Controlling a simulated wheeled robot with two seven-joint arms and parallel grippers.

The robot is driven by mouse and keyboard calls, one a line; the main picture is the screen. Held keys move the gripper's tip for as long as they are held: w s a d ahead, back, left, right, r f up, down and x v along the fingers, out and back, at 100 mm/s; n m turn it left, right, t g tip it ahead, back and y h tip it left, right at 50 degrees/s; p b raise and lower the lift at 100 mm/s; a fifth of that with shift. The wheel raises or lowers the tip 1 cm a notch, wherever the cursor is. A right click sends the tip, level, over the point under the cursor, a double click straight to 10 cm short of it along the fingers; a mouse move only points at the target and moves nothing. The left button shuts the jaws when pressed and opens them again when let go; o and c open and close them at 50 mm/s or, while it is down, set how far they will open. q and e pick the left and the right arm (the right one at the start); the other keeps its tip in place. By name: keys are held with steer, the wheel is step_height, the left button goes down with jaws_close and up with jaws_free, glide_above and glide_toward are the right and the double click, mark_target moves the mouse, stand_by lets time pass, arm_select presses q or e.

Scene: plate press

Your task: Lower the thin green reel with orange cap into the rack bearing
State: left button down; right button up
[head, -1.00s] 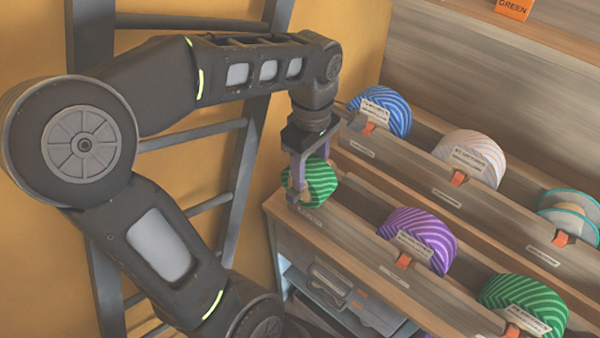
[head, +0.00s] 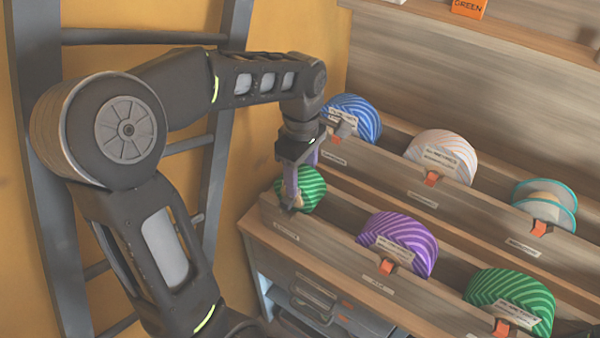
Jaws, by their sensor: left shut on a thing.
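The thin green striped reel (head: 309,189) is in my left gripper (head: 290,204) at the left end of the rack's front row. The gripper points down and is shut on the reel's near side. The reel's lower part is hidden by the front board of the rack (head: 330,233), so I cannot tell whether it rests in the bearing. Its orange cap cannot be made out behind the fingers. My right gripper is out of view.
A purple reel (head: 398,238) and a larger green reel (head: 513,295) sit to the right in the front row. Blue (head: 357,114), white (head: 442,152) and teal-rimmed (head: 546,200) reels sit in the back row. A ladder (head: 40,150) stands left against the yellow wall. An orange sign (head: 468,8) reads GREEN.

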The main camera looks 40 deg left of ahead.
arm_select(q)
steer(key=shift+f+b, duration=0.95)
steer(key=shift+f, duration=0.65)
steer(key=shift+c, duration=2.2)
jaws_free()
step_height(320, 180, up, 8)
steer(key=shift+f, duration=0.1)
